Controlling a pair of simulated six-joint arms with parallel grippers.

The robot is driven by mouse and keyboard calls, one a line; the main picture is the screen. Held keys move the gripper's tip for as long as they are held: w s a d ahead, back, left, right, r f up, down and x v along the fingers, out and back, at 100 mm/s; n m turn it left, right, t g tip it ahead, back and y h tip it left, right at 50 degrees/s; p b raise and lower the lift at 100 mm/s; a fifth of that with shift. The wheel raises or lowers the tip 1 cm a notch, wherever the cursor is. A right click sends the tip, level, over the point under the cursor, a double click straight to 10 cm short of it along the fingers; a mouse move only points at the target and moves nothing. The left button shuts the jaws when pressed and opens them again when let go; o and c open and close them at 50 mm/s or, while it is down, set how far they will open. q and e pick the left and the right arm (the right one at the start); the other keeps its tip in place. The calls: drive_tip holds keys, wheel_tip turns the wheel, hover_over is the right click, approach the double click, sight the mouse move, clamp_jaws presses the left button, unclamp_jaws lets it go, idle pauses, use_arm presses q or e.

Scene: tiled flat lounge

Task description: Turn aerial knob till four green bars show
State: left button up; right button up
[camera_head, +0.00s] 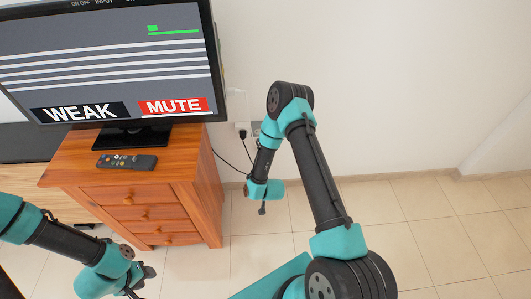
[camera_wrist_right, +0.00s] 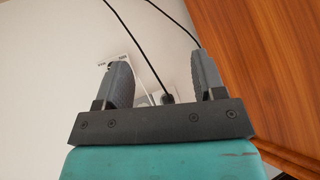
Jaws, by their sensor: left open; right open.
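The television (camera_head: 105,62) shows a short green block above a thin green line at its upper right, several white lines, a "WEAK" label and a red "MUTE" label. I cannot make out an aerial knob in either view. A white wall fitting (camera_head: 242,128) with a dark plug and cables is right of the television; a pale fitting also shows beyond my fingers in the right wrist view. My right gripper (camera_wrist_right: 163,80) is open and empty, its fingers wide apart. It also hangs low in the head view (camera_head: 263,205). My left gripper (camera_head: 143,278) is open at the lower left, in front of the cabinet.
A wooden cabinet (camera_head: 185,160) with drawers carries the television and a dark remote (camera_head: 126,162). Its wooden side shows at the right in the wrist view. Black cables hang by the wall. The tiled floor (camera_head: 415,230) at the right is clear.

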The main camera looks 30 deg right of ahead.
drive_tip(key=w+d+f+m+t+h, duration=0.1)
drive_tip(key=w+d+f+t+h, duration=0.5)
drive_tip(key=d+f+t+h, duration=0.2)
drive_tip(key=d+f+h, duration=0.1)
drive_tip(key=d+f, duration=0.1)
drive_tip(key=d, duration=0.1)
drive_tip(key=shift+w+f+m, duration=0.15)
drive_tip(key=shift+w+m, duration=0.2)
drive_tip(key=shift+m, duration=0.05)
drive_tip(key=x, duration=1.7)
drive_tip(key=shift+d, duration=0.15)
drive_tip(key=shift+w, duration=0.1)
drive_tip(key=c, duration=0.9)
